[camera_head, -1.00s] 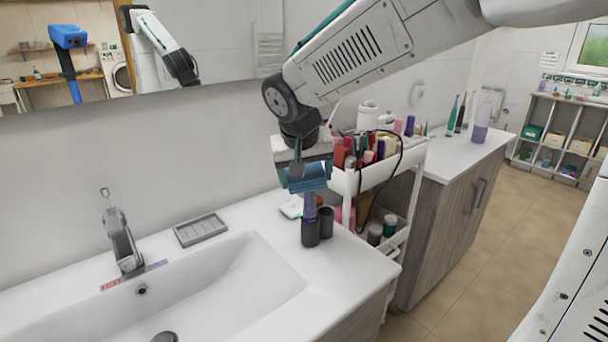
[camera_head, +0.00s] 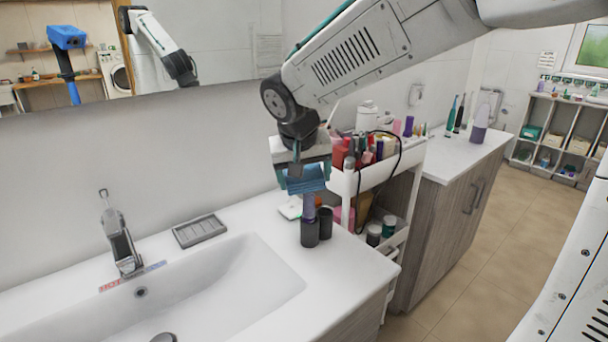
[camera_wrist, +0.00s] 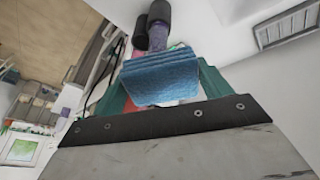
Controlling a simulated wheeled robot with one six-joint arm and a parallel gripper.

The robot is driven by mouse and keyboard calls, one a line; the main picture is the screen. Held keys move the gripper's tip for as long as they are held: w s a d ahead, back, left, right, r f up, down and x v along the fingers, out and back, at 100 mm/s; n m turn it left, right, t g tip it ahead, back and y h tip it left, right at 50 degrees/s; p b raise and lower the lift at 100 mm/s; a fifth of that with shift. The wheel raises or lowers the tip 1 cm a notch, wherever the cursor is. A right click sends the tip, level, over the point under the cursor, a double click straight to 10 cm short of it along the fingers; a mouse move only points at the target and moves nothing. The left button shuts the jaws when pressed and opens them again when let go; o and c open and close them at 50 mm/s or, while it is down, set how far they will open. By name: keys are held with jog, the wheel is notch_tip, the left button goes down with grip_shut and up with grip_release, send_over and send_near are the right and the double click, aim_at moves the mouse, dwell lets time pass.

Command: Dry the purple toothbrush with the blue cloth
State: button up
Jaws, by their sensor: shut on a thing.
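My gripper (camera_head: 300,174) is shut on the blue cloth (camera_head: 312,180). The cloth is a folded, ribbed pad; it also shows between my fingers in the wrist view (camera_wrist: 162,78).
A white cart (camera_head: 378,176) crowded with cosmetics is just right of my gripper. The basin (camera_head: 215,290), tap (camera_head: 120,240) and grey soap dish (camera_head: 200,231) lie left. Behind is the wall.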

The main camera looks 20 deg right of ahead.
jog(key=shift+w+d+f, duration=0.1)
jog(key=shift+w+d, duration=0.1)
jog(key=shift+d, duration=0.45)
jog(key=shift+w+d, duration=0.15)
jog(key=shift+d, duration=0.35)
jog(key=shift+r, duration=3.6)
